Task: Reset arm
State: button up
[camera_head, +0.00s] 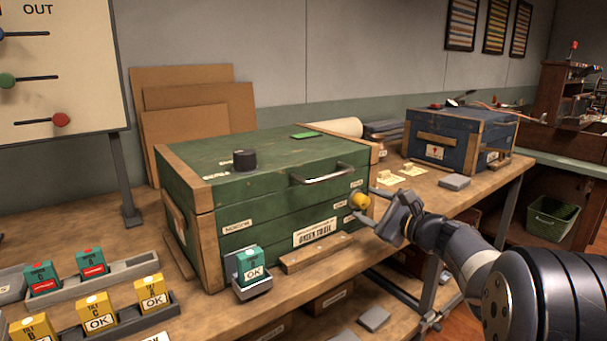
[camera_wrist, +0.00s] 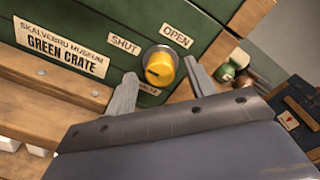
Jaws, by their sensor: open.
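My gripper (camera_head: 372,206) is at the front right of the green crate (camera_head: 270,205). Its fingers are apart, on either side of a yellow knob (camera_head: 360,201) on the crate's front. In the wrist view my gripper (camera_wrist: 160,92) shows open, with the yellow knob (camera_wrist: 160,67) between and beyond the fingertips. The knob sits between labels reading SHUT and OPEN. I cannot tell whether a finger touches it. The crate lid is down.
A black knob (camera_head: 245,160) stands on the crate lid. A teal OK card (camera_head: 251,267) stands in a holder at its front. Trays of teal and yellow cards lie at left. A blue crate (camera_head: 460,135) is at the back right. A green bin (camera_head: 552,218) is below.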

jog(key=shift+w+a, duration=0.45)
jog(key=shift+w, duration=0.1)
jog(key=shift+r+p, duration=0.1)
jog(key=shift+p, duration=0.2)
jog(key=shift+d+m, duration=0.1)
jog(key=shift+m, duration=0.2)
jog(key=shift+s+f+b, duration=0.1)
jog(key=shift+f+b, duration=0.1)
jog(key=shift+b, duration=0.2)
